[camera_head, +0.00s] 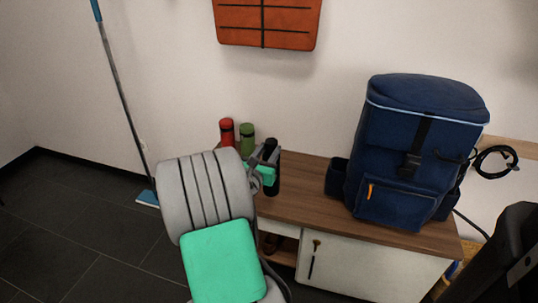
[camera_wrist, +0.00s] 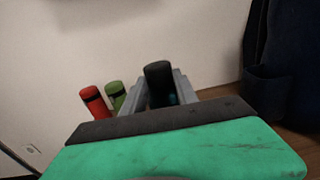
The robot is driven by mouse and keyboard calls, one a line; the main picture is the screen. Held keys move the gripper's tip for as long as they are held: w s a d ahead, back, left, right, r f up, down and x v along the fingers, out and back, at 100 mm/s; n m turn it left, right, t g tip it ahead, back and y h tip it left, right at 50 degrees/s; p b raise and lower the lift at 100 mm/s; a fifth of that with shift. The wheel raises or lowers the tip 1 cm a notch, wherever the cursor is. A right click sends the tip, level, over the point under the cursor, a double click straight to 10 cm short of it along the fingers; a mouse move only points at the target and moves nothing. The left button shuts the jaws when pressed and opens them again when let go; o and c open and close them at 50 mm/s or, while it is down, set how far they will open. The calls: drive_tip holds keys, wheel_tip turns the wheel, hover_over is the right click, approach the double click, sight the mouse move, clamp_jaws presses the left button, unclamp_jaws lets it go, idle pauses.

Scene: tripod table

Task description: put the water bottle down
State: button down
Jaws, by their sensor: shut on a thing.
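The water bottle, a dark, nearly black one (camera_head: 272,182), is upright over the left end of the wooden cabinet top. My gripper (camera_head: 263,172) is shut around it, with the green part of the hand beside it. In the wrist view, the bottle's dark cap (camera_wrist: 158,70) rises between the grey fingers (camera_wrist: 160,98). Its lower part is hidden there by the hand. In the head view its base is at or just above the wood; I cannot tell if it touches.
A red bottle (camera_head: 227,132) and a green bottle (camera_head: 247,138) stand behind, to the left. A blue backpack (camera_head: 405,150) stands on the right of the cabinet top (camera_head: 308,185). Bare wood lies between the dark bottle and the backpack. A mop (camera_head: 125,103) leans against the wall.

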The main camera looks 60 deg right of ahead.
drive_tip(key=shift+r, duration=0.2)
drive_tip(key=shift+f, duration=0.15)
drive_tip(key=c, duration=0.9)
unclamp_jaws()
drive_tip(key=shift+f, duration=0.1)
drive_tip(key=shift+c, duration=0.2)
